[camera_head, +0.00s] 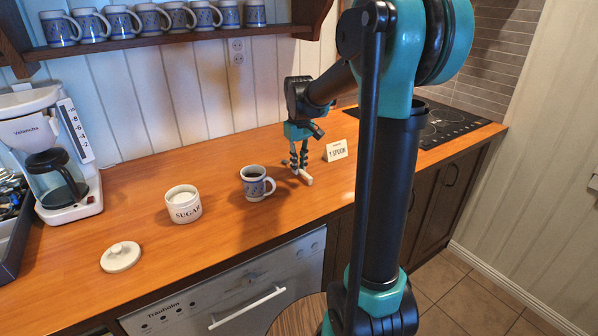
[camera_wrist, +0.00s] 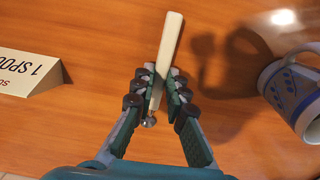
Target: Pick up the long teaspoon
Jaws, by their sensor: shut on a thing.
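The long teaspoon has a pale cream handle (camera_wrist: 169,48), pointing up and slightly right in the wrist view, and a small shiny metal part (camera_wrist: 149,121) near the fingers. My gripper (camera_wrist: 160,88) is shut on it, with the fingers on both sides of the handle's lower part. In the head view my gripper (camera_head: 299,160) points down at the counter, right of the mug. The pale handle end (camera_head: 306,178) shows just below the fingers. The rest of the spoon is hidden there. I cannot tell whether the spoon touches the counter.
A blue-patterned mug (camera_head: 254,187) with dark liquid stands close left of my gripper. A "1 spoon" card (camera_head: 337,150) stands close right. A sugar jar (camera_head: 183,206), its lid (camera_head: 121,257) and a coffee maker (camera_head: 47,145) are further left. A mug shelf (camera_head: 165,42) is above.

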